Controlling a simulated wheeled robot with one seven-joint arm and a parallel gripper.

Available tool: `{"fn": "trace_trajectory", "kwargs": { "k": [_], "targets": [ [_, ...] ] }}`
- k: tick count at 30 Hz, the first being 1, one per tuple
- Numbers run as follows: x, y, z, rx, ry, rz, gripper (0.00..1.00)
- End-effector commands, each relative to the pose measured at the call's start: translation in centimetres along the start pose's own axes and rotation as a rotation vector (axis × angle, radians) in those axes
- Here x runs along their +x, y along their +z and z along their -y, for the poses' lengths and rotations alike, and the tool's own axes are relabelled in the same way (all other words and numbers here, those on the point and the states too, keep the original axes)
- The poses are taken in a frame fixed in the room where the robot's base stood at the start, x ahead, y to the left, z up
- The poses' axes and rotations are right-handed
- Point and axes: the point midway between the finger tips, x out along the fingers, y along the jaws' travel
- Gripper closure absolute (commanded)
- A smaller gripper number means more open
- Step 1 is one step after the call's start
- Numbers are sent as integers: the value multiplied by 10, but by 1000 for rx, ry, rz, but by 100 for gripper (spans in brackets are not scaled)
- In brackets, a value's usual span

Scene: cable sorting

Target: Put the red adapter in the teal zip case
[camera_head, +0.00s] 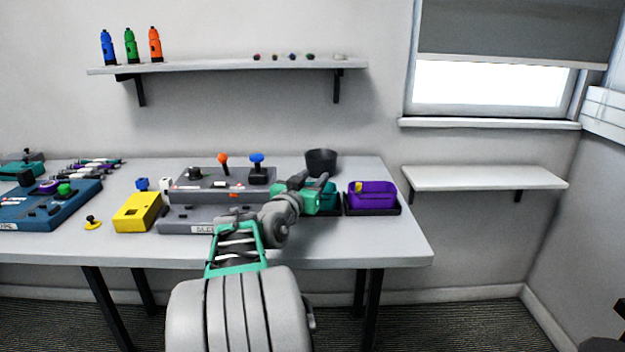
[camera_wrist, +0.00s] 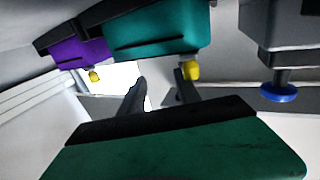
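The teal zip case (camera_head: 330,197) stands on the right part of the table, partly hidden by my gripper in the head view. In the wrist view the teal case (camera_wrist: 160,28) appears upside down at the top, with a yellow tab near it. My gripper (camera_head: 322,184) is in front of and over the teal case. In the wrist view its two dark fingers (camera_wrist: 160,95) stand apart with nothing seen between them. I cannot clearly make out the red adapter; a small orange-red piece (camera_head: 233,195) lies by the grey panels, too small to identify.
A purple case (camera_head: 372,196) sits in a dark tray right of the teal one. A dark cup (camera_head: 321,161) stands behind. Grey panels (camera_head: 215,180) with orange and blue knobs, a yellow box (camera_head: 138,212) and a blue panel (camera_head: 50,208) are to the left.

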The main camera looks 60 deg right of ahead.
Motion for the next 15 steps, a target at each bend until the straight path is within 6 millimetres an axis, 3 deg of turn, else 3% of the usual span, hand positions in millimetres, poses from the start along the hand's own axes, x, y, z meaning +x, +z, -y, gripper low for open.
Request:
{"fn": "trace_trajectory", "kwargs": {
  "k": [10,15],
  "targets": [
    [0,3,1,-3,-2,7,52],
    [0,-14,1,-4,-2,8,52]
  ]
}}
